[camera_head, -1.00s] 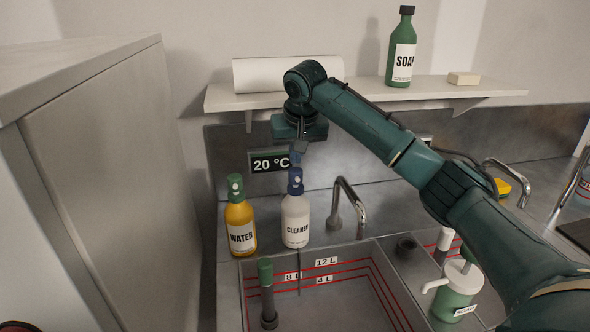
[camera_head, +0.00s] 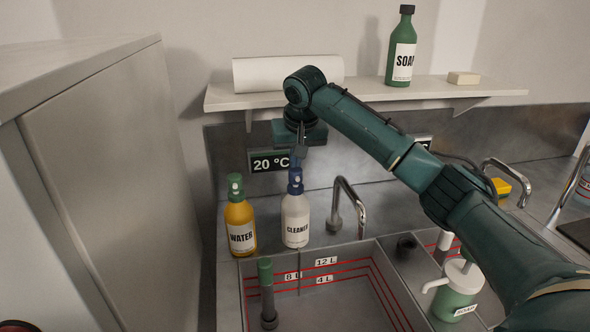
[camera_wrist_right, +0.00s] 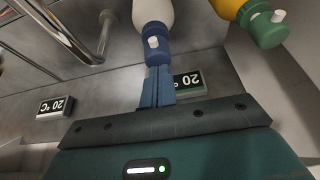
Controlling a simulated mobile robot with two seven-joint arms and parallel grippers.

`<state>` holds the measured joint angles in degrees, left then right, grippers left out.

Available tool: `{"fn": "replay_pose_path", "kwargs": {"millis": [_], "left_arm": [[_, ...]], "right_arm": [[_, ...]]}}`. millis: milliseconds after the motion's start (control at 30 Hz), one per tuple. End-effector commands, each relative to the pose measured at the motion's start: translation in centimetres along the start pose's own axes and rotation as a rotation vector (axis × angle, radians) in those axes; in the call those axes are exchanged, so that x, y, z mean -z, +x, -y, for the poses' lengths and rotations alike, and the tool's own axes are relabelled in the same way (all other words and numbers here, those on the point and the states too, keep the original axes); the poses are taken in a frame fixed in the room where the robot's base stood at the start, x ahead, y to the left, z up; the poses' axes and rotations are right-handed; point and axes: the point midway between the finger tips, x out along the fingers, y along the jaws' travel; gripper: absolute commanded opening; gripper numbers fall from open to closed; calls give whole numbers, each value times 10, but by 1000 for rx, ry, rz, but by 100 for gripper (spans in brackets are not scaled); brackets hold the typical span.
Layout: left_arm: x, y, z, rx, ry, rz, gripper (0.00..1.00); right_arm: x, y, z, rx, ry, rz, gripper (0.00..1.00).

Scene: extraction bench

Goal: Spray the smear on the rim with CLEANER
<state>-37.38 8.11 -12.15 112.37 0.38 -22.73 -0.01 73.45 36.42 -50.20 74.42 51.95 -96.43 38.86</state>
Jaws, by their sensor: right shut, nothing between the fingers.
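The CLEANER bottle (camera_head: 295,222), white with a blue spray head (camera_head: 295,181), stands upright on the ledge behind the sink basin. Its blue head also shows in the wrist view (camera_wrist_right: 168,42). My right gripper (camera_head: 299,160) points down just above that head, its fingers (camera_wrist_right: 158,86) shut and empty. I cannot tell whether the fingertips touch the head. The basin's rim (camera_head: 345,243) is in front of the bottle. I cannot make out a smear on it. My left gripper is not in view.
A yellow WATER bottle (camera_head: 240,232) with a green head stands close to the left of CLEANER. A curved faucet (camera_head: 344,188) is close on the right. A shelf (camera_head: 365,93) with a SOAP bottle (camera_head: 402,50) is above. A green-topped post (camera_head: 266,285) stands in the basin.

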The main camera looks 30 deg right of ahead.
Motion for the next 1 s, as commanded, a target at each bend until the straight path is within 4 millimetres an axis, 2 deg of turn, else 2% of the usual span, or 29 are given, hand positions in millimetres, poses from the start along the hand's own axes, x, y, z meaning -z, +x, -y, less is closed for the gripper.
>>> {"fn": "replay_pose_path", "kwargs": {"millis": [367, 1000], "left_arm": [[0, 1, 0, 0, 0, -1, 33], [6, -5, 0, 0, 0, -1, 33]], "right_arm": [[-4, 8, 0, 0, 0, 1, 0], [5, -13, 0, -1, 1, 1, 0]]}}
